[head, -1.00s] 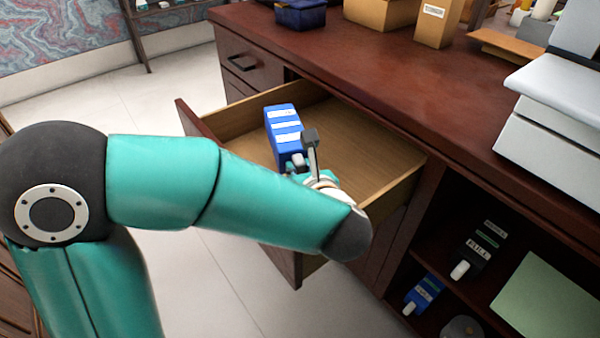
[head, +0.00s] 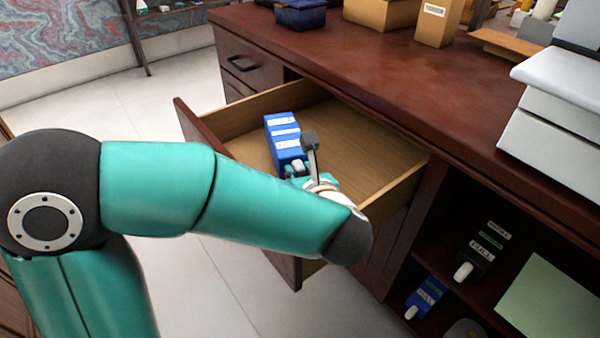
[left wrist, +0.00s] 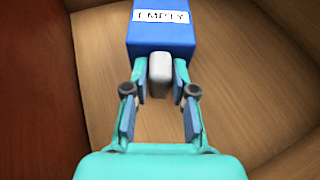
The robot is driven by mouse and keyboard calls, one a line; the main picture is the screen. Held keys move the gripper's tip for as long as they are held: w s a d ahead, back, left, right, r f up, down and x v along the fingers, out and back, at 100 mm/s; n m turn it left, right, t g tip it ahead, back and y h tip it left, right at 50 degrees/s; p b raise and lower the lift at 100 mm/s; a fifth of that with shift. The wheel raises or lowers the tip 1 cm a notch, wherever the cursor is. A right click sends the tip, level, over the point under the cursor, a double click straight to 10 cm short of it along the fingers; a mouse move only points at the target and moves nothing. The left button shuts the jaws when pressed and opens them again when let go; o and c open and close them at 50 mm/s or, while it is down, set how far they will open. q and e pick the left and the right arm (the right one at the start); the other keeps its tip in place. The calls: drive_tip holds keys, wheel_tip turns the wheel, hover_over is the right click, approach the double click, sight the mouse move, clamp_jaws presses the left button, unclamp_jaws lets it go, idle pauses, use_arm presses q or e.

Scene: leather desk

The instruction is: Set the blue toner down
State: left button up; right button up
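The blue toner (head: 284,140) is a tall blue box with white labels, inside the open wooden drawer (head: 365,150). In the left wrist view its end (left wrist: 160,35) reads "EMPTY", and a pale grip tab sticks out towards me. My left gripper (left wrist: 160,78) has a finger on each side of this tab and looks shut on it. In the head view my left gripper (head: 300,172) is at the toner's near end, partly hidden by my wrist. The toner is low in the drawer; I cannot tell whether its underside touches the floor. My right gripper is not in view.
The drawer's front panel (head: 200,135) and side walls surround the toner, with bare floor to its right. On the shelf below the desk stand a dark "FULL" toner (head: 478,255) and another blue one (head: 425,297). A grey machine (head: 560,120) stands on the desktop.

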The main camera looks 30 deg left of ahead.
use_arm(q)
drive_tip(key=shift+o, duration=1.4)
drive_tip(key=shift+r+p, duration=0.45)
drive_tip(key=shift+p, duration=0.15)
drive_tip(key=shift+r+p, duration=0.35)
drive_tip(key=shift+p, duration=0.1)
drive_tip(key=p+v, duration=0.2)
drive_tip(key=v, duration=1)
drive_tip(key=shift+f, duration=0.3)
